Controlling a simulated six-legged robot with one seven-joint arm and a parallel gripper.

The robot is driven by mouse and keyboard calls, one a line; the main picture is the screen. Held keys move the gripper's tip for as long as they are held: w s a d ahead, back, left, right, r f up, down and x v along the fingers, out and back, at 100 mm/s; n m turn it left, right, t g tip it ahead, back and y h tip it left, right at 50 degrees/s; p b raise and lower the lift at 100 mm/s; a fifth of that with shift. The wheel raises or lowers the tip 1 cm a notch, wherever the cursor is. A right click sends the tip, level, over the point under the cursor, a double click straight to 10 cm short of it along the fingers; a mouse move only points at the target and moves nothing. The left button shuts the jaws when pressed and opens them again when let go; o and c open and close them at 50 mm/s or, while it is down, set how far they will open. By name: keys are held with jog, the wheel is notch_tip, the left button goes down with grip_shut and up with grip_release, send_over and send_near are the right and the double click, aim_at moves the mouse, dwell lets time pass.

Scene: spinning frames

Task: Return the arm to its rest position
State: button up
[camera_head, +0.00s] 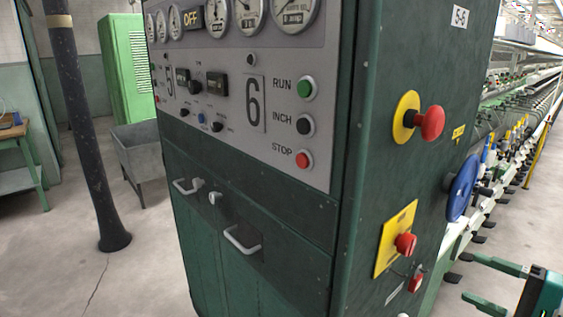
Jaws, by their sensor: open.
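My gripper (466,277) shows at the lower right corner, with its two dark green fingers spread apart and pointing left. It is open and nothing is between the fingers. Only the gripper end of my arm is in view; the rest is cut off by the right edge. The gripper appears to the right of the green machine cabinet (352,225), near its lower red knobs in the picture. I cannot tell how far it is from the cabinet.
The cabinet carries gauges, RUN, INCH and STOP buttons, a red knob (432,123) and a blue handwheel (461,188). The spinning frame (520,110) runs back on the right. A dark column (85,130) stands left. Concrete floor (60,270) is clear at lower left.

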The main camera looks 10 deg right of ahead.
jog(key=a+f+n+g+h, duration=0.3)
jog(key=a+n, duration=0.3)
jog(key=a, duration=0.7)
jog(key=a+f+n+g+h, duration=0.3)
jog(key=a+n+g+h, duration=0.2)
jog(key=a, duration=0.8)
jog(key=shift+s+a+n+g+h, duration=0.25)
jog(key=shift+n+g+h, duration=0.2)
jog(key=shift+n, duration=0.75)
